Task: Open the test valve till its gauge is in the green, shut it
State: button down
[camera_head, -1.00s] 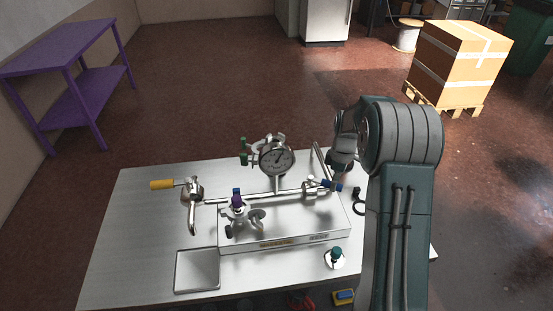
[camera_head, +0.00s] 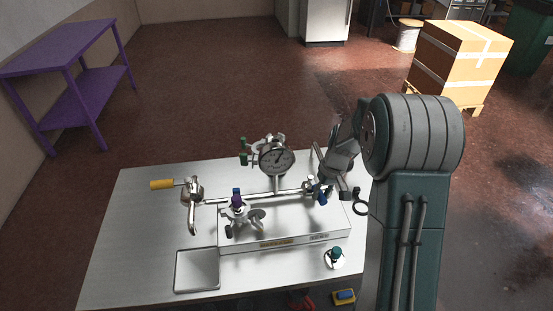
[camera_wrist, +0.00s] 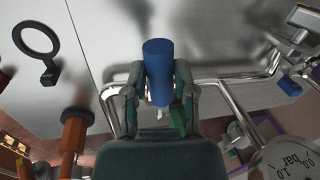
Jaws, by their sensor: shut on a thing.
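My gripper (camera_wrist: 148,92) is shut on a blue lever handle (camera_wrist: 157,68) in the wrist view, with a finger on each side. In the head view the blue handle (camera_head: 323,197) shows below my gripper (camera_head: 328,185), at the right end of the silver pipe rig. The round pressure gauge (camera_head: 277,158) stands upright above the middle of the pipe. Its needle and any green band are too small to read. In the wrist view only part of the gauge face (camera_wrist: 283,160), marked bar, shows.
The rig's box base (camera_head: 285,233) sits on a pale table (camera_head: 130,230). A yellow-handled lever (camera_head: 162,184), a purple-topped valve (camera_head: 237,201), a green handle (camera_head: 244,151) and a teal-knobbed piece (camera_head: 336,254) are nearby. A shallow tray (camera_head: 180,270) lies front left. A black ring (camera_head: 361,208) is at right.

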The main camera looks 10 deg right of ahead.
jog(key=shift+s+a+f+m, duration=0.15)
jog(key=shift+a+f+m, duration=0.1)
jog(key=shift+a+m, duration=0.45)
jog(key=shift+d, duration=0.1)
jog(key=shift+c, duration=2.2)
grip_release()
jog(key=shift+r, duration=0.15)
jog(key=shift+w+r, duration=0.15)
jog(key=shift+w, duration=0.05)
notch_tip(320, 180, up, 11)
jog(key=d, duration=0.2)
jog(key=shift+d+r, duration=0.15)
jog(key=shift+r, duration=0.05)
